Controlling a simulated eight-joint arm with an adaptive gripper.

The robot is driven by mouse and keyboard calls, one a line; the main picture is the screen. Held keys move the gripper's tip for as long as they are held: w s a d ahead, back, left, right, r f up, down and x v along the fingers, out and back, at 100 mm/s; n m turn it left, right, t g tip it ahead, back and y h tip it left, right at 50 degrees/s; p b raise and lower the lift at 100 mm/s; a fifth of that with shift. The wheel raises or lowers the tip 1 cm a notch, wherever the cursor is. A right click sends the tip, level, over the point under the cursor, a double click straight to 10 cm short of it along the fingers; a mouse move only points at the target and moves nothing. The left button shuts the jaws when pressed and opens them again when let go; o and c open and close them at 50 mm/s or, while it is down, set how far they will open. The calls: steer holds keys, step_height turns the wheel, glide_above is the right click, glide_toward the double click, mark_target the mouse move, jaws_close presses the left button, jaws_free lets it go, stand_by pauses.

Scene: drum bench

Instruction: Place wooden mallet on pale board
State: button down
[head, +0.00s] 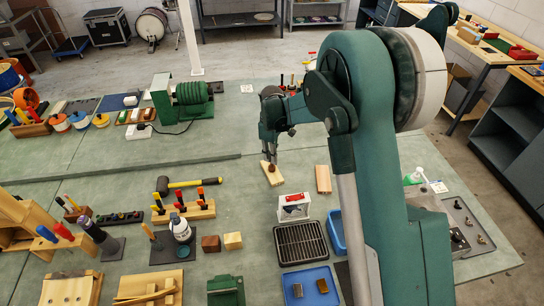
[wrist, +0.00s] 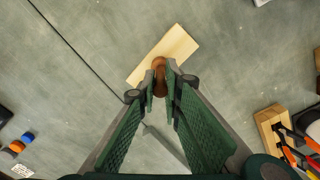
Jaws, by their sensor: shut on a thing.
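My gripper (wrist: 160,77) is shut on the brown wooden mallet (wrist: 159,64), which shows as a small rounded brown shape between the fingertips. In the head view the mallet (head: 271,168) is a small brown spot below the fingers of my gripper (head: 270,157). The pale board (wrist: 176,46) lies flat on the bench, and the mallet overlaps its near part in the wrist view. In the head view the board (head: 274,178) is right under the mallet. I cannot tell whether the mallet touches it. Most of the mallet is hidden by the fingers.
A second wooden block (head: 323,178) lies to the right of the board. A white box (head: 293,206) and a black grate tray (head: 300,243) stand nearer. A yellow-handled hammer (head: 190,184) and a screwdriver rack (head: 184,212) are to the left. Bench left of the board is clear.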

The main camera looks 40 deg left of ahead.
steer(key=shift+f, duration=0.15)
steer(key=c, duration=2.5)
jaws_free()
step_height(320, 180, up, 12)
steer(key=shift+r, duration=0.25)
